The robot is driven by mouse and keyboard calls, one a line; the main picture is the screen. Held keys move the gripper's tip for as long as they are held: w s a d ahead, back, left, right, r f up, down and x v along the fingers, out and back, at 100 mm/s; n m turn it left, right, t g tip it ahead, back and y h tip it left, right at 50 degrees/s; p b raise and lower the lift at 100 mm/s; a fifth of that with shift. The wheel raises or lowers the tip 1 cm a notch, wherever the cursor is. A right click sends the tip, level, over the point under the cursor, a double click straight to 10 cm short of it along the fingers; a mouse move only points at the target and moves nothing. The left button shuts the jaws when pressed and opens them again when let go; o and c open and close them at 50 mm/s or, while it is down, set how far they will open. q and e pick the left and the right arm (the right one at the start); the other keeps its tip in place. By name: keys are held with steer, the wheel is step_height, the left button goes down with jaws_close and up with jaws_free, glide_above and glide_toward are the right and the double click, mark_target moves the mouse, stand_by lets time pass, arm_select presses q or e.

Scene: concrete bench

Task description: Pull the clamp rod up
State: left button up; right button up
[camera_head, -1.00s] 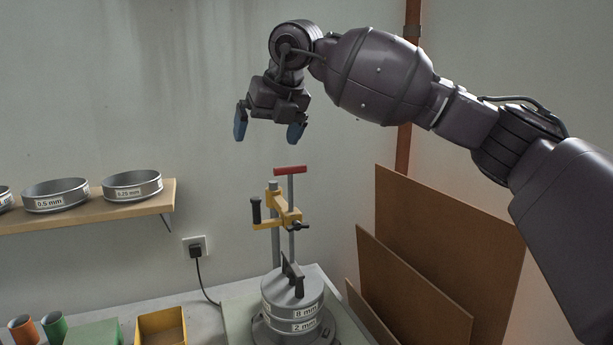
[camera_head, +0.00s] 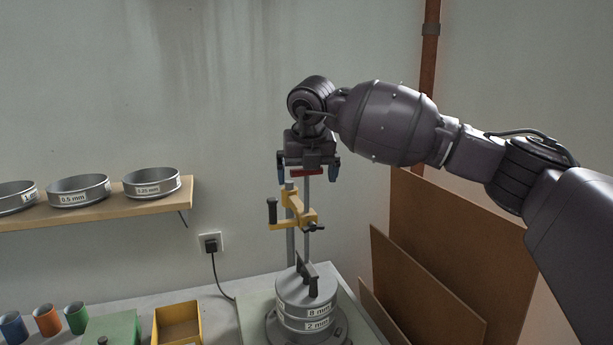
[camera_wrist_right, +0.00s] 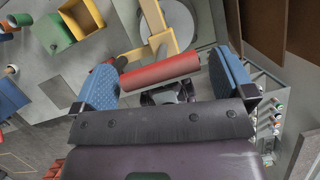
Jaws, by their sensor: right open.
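The clamp rod (camera_head: 306,194) stands upright on the sieve shaker, with a red crossbar handle (camera_head: 308,172) at its top. A yellow clamp arm (camera_head: 293,212) with a black knob sits lower, on the rod and the post beside it. Below is a stack of grey sieves (camera_head: 305,300) labelled 8 mm and 2 mm. My right gripper (camera_head: 308,177) points down over the rod top, open, its blue fingers on either side of the red handle. In the right wrist view the red handle (camera_wrist_right: 160,71) lies between the spread fingers; contact cannot be told. My left gripper is not in view.
A wall shelf (camera_head: 120,207) with several sieves is at the left. A yellow bin (camera_head: 178,325), a green box (camera_head: 112,328) and coloured cups stand on the bench. Brown boards (camera_head: 440,250) lean at the right. A plug and cable (camera_head: 211,245) are on the wall.

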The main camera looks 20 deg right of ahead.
steer(key=shift+x, duration=1)
